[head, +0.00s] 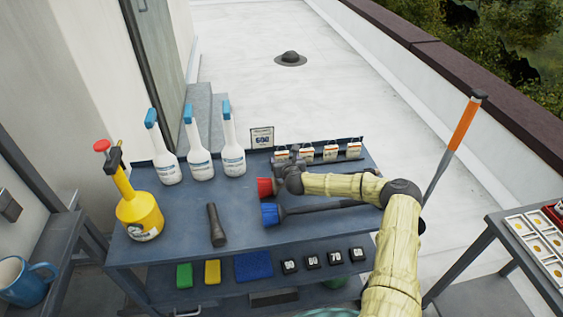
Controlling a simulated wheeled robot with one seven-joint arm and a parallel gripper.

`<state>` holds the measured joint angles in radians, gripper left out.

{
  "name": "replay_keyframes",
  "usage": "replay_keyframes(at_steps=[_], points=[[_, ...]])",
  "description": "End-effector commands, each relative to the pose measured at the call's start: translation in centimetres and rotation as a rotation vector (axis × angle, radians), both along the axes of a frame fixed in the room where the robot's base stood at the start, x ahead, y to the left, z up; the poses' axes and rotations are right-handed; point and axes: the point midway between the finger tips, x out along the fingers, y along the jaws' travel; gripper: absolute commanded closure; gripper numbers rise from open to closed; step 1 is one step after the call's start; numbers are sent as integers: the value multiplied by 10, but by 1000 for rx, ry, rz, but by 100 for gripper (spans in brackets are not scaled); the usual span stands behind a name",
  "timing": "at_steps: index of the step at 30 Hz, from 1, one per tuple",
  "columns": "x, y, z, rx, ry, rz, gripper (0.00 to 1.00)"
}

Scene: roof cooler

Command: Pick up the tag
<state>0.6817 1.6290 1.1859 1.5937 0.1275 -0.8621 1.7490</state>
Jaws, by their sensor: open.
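Several small white tags with orange marks stand in a row along the back edge of the blue-grey workbench (180,235). Among them are one tag (331,152), a tag at the right end (354,149) and a tag to the left (307,155). Another tag (282,156) is just behind my gripper. I cannot tell which single tag the task means. My gripper (281,168) is over the back of the bench, in front of the row's left end. It is open, and its fingers are small and partly hidden by my wrist.
A red brush (265,187) and a blue brush (271,214) lie near my wrist. Sponges (213,272) sit on the lower shelf. An orange-handled pole (463,125) leans at right.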

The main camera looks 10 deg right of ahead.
Motion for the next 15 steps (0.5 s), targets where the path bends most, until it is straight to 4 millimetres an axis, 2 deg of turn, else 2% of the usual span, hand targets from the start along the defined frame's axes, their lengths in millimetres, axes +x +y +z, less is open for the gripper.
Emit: replay_keyframes(at_steps=[15], points=[[40, 4, -17, -1, 0, -4, 24]])
